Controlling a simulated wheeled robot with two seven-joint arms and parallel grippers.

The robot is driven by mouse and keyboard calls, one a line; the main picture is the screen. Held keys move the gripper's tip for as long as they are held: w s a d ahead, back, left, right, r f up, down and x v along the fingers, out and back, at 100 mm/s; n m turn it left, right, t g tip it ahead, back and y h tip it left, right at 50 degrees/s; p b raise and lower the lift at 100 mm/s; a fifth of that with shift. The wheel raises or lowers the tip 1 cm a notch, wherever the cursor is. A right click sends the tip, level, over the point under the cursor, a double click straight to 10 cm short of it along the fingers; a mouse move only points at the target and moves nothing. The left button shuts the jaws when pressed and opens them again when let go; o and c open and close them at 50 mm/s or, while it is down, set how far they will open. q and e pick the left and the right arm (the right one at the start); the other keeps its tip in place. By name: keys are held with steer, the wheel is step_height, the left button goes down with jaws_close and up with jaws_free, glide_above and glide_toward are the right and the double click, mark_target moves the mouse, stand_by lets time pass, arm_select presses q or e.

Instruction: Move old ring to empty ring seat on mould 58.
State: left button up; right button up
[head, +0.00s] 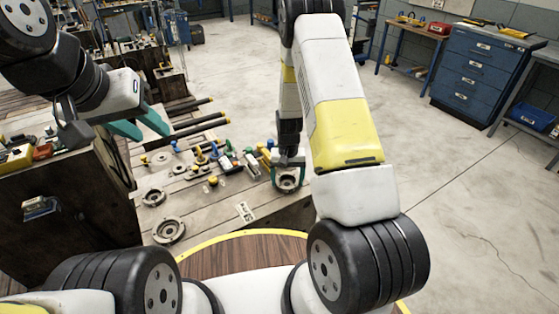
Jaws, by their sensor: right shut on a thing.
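My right gripper (288,166) points down over the right end of the plank-topped table, shut on a round grey metal ring (288,182). The gripper partly covers this ring, and I cannot tell whether it touches the surface under it. Two more round metal pieces, one (153,196) further back and one (168,231) near the front edge, lie to the left on the planks. My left gripper (140,125) has teal fingers spread apart and empty, above the left part of the table. No number 58 is readable, so I cannot single out that mould or its empty seat.
Several small coloured clamps and handles (222,160) crowd the table's middle, left of my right gripper. Dark rods (195,125) lie behind them. A small white card (245,211) lies near the front edge. A blue drawer cabinet (480,70) stands at back right. The floor right is clear.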

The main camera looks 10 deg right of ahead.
steer(key=shift+f, duration=0.2)
stand_by(0.6)
steer(key=o, duration=2)
steer(key=shift+o, duration=0.2)
steer(key=s+a+r+t+y, duration=0.1)
steer(key=s+r, duration=0.2)
steer(key=r, duration=1.2)
steer(key=s+a+r+t+y, duration=0.1)
steer(key=s+r+t, duration=0.15)
steer(key=r, duration=1.25)
steer(key=s+r+n+t, duration=0.1)
steer(key=s+r, duration=0.5)
steer(key=s, duration=0.3)
steer(key=s+r+n+t, duration=0.1)
steer(key=s+r, duration=0.5)
steer(key=s, duration=0.3)
steer(key=shift+n+t, duration=0.3)
steer(key=shift+t, duration=0.05)
